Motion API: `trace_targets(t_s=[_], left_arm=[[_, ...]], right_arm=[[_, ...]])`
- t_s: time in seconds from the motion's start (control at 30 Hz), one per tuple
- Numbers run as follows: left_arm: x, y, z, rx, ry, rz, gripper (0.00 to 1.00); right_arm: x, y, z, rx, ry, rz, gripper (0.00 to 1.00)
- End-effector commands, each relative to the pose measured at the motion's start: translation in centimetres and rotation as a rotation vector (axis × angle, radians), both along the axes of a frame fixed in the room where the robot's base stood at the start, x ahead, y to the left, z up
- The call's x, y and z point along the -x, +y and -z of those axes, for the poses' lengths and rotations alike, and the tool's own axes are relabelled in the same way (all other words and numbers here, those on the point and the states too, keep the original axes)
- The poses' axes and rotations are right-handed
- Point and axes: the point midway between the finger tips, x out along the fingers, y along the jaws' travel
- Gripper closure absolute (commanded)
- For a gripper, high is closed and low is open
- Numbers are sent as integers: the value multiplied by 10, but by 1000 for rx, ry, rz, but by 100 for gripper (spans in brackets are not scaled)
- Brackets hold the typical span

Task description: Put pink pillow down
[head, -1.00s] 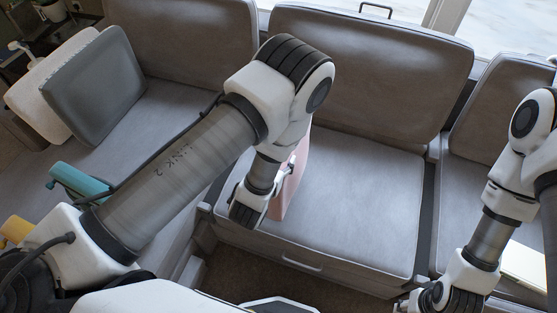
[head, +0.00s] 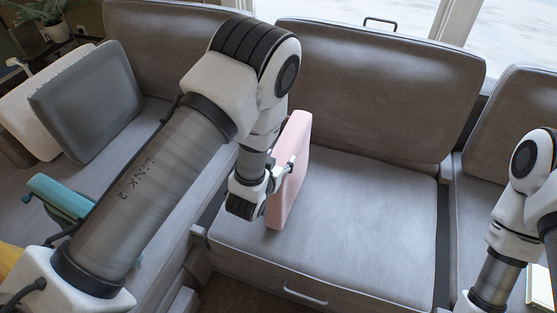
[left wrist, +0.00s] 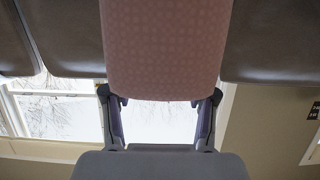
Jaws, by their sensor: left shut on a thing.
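The pink pillow (head: 292,172) stands upright, edge-on, over the left part of the middle grey sofa seat (head: 345,210) in the head view. My left gripper (head: 284,172) is shut on its left side. I cannot tell whether the pillow's lower edge touches the seat. In the left wrist view the pillow (left wrist: 165,45) fills the upper middle, with the gripper's fingers (left wrist: 160,100) at its near edge. My right arm shows at the right of the head view, but its gripper is out of the picture.
A grey pillow (head: 88,100) and a white pillow (head: 32,112) lean on the left sofa section. A teal object (head: 60,196) lies near my left arm. The middle seat right of the pink pillow is bare. Its backrest (head: 385,90) rises behind.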

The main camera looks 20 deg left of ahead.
Motion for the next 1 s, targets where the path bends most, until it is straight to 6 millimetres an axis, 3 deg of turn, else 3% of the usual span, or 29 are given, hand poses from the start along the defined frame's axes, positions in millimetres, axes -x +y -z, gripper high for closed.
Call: trace_targets(t_s=[0.27, 0.3, 0.33, 0.73, 0.87, 1.0], left_arm=[[-1, 0, 2, 0, -3, 0, 100], [0, 0, 2, 0, 0, 0, 29], [0, 0, 2, 0, 0, 0, 19], [4, 0, -1, -1, 0, 0, 18], [24, 1, -9, -3, 3, 1, 18], [58, 1, -23, -4, 3, 3, 18]], right_arm=[[0, 0, 2, 0, 0, 0, 60], [0, 0, 1, 0, 0, 0, 60], [0, 0, 1, 0, 0, 0, 60], [0, 0, 0, 0, 0, 0, 60], [0, 0, 0, 0, 0, 0, 60], [0, 0, 1, 0, 0, 0, 60]])
